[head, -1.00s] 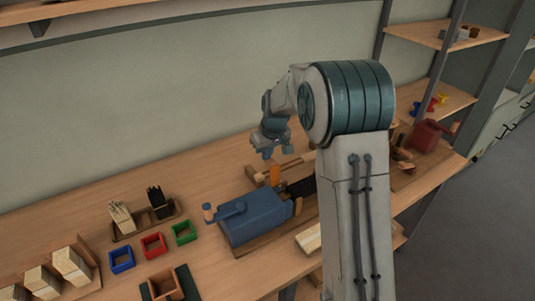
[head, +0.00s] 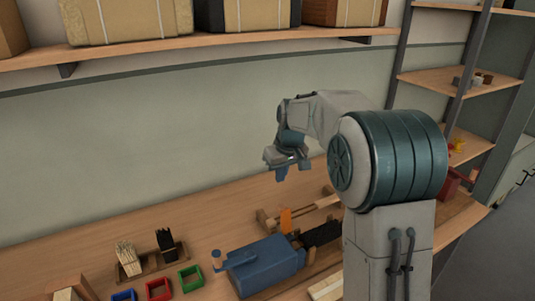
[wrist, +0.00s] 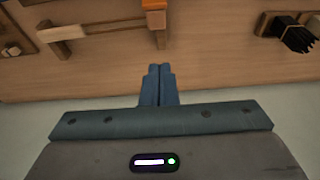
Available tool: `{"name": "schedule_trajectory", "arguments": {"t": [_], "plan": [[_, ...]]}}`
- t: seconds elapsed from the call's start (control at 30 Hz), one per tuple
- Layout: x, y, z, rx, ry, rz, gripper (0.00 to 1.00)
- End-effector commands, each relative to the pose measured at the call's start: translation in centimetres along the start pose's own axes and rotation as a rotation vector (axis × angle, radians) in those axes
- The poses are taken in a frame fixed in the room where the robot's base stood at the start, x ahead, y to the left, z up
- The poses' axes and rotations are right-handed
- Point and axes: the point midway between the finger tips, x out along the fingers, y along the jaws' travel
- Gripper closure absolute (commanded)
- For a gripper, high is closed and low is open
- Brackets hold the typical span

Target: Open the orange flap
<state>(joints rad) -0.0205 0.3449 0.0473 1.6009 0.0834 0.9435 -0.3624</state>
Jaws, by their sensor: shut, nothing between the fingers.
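The orange flap (head: 286,219) is a small orange piece on the wooden bench fixture behind the blue machine. It looks upright in the head view, though its exact angle is hard to tell. In the wrist view only part of the flap (wrist: 154,5) shows at the top edge, by a wooden bar. My gripper (head: 281,174) is above the flap, clearly apart from it. Its blue fingers (wrist: 160,70) are together and empty in the wrist view.
The blue machine (head: 262,264) with a handle stands in front of the flap. A wooden holder (head: 155,266) with bristle bundles and small coloured boxes (head: 190,278) are to the left. A shelf with boxes (head: 200,48) hangs above the bench. Bare bench (head: 190,217) lies behind.

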Motion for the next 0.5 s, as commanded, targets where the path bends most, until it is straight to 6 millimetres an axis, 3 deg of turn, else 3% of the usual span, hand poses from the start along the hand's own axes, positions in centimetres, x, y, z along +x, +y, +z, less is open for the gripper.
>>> {"name": "schedule_trajectory", "arguments": {"t": [0.17,0.5], "plan": [[-2.6,-0.8,3.3,0.042,-0.001,0.017,1.0],[-6.9,-3.1,12.8,0.159,-0.006,0.053,1.0]]}}
